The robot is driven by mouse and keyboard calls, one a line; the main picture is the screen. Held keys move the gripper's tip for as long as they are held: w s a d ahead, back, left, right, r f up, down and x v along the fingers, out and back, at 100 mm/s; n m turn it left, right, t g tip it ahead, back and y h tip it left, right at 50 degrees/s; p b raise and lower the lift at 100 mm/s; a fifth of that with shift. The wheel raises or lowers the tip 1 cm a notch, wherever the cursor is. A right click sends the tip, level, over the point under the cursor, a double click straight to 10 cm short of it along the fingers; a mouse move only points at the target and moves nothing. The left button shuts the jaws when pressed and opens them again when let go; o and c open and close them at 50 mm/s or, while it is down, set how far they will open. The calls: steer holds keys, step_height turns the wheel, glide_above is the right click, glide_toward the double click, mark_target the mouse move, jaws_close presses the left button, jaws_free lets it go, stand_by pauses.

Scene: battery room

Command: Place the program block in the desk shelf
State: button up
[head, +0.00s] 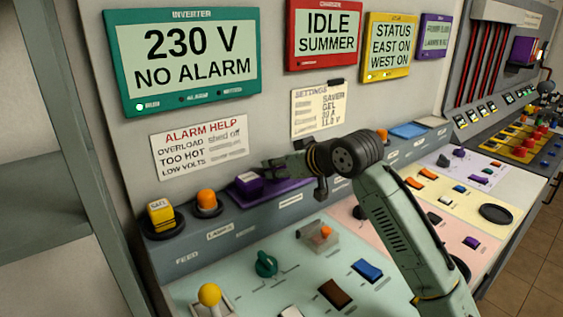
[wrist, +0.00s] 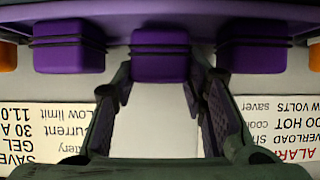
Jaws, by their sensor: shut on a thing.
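My gripper (head: 272,170) reaches left along the back ledge of the desk, over a long purple tray (head: 290,194). In the wrist view, which is upside down, my gripper (wrist: 158,88) has its fingers on both sides of the middle purple block (wrist: 160,62) and is shut on it. One purple block stands on each side of it, at left (wrist: 70,50) and right (wrist: 254,50), apart from the fingers. The purple tray edge (wrist: 215,12) runs along the top. In the head view one purple block (head: 247,184) shows at the tray's left end; my gripper hides the others. I cannot read any block's label.
A yellow block (head: 160,214) and an orange knob (head: 207,199) stand left of the tray. The alarm help sheet (head: 198,143) and settings sheet (head: 319,111) hang behind. A yellow-balled lever (head: 209,295) and a green knob (head: 266,264) rise from the desk in front.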

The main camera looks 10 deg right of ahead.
steer(key=shift+f, duration=0.25)
steer(key=shift+f, duration=0.2)
steer(key=o, duration=1.2)
steer(key=shift+r, duration=0.15)
steer(key=shift+s+r, duration=0.1)
steer(key=shift+r, duration=0.05)
steer(key=b+v, duration=0.3)
steer(key=v, duration=0.8)
steer(key=shift+s+d+r, duration=0.15)
steer(key=shift+s, duration=0.15)
